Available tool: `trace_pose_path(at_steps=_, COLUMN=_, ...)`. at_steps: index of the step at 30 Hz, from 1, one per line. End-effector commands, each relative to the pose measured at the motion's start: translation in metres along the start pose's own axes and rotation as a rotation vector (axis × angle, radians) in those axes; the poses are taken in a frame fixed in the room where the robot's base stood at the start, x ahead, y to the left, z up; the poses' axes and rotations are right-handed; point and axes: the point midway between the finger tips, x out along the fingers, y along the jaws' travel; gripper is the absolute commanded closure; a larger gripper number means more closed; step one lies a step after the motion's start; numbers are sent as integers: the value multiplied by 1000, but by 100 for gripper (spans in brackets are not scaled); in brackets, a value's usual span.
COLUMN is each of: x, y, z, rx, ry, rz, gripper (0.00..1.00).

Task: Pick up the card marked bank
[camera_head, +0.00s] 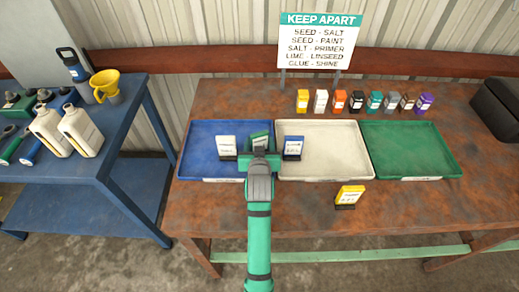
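Several small upright cards stand on the rusty table, and their print is too small for me to read, so I cannot tell which is marked bank. A white card (226,146) stands in the blue tray (195,165). A green-and-white card (260,138) is right at my gripper (260,155), partly hidden by it. A blue-and-white card (293,147) stands just right of my gripper, near the edge between the blue and cream trays. A yellow-and-white card (349,196) stands in front of the cream tray. I cannot tell whether my fingers are closed on the green card.
The cream tray (325,160) and green tray (410,155) look empty in their middles. A row of small coloured containers (362,102) and a "KEEP APART" sign (320,42) stand behind. A blue bench (120,160) with bottles is left; a dark box (497,108) is right.

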Motion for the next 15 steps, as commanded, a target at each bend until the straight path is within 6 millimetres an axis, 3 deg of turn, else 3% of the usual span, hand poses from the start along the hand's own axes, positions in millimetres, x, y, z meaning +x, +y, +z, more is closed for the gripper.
trace_pose_path(at_steps=9, x=6, y=0, z=1, rx=0, ry=-1, rz=0, gripper=45)
trace_pose_path(at_steps=13, x=6, y=0, z=0, rx=0, ry=-1, rz=0, gripper=73)
trace_pose_path(at_steps=15, x=6, y=0, z=0, rx=0, ry=0, rz=0, gripper=73)
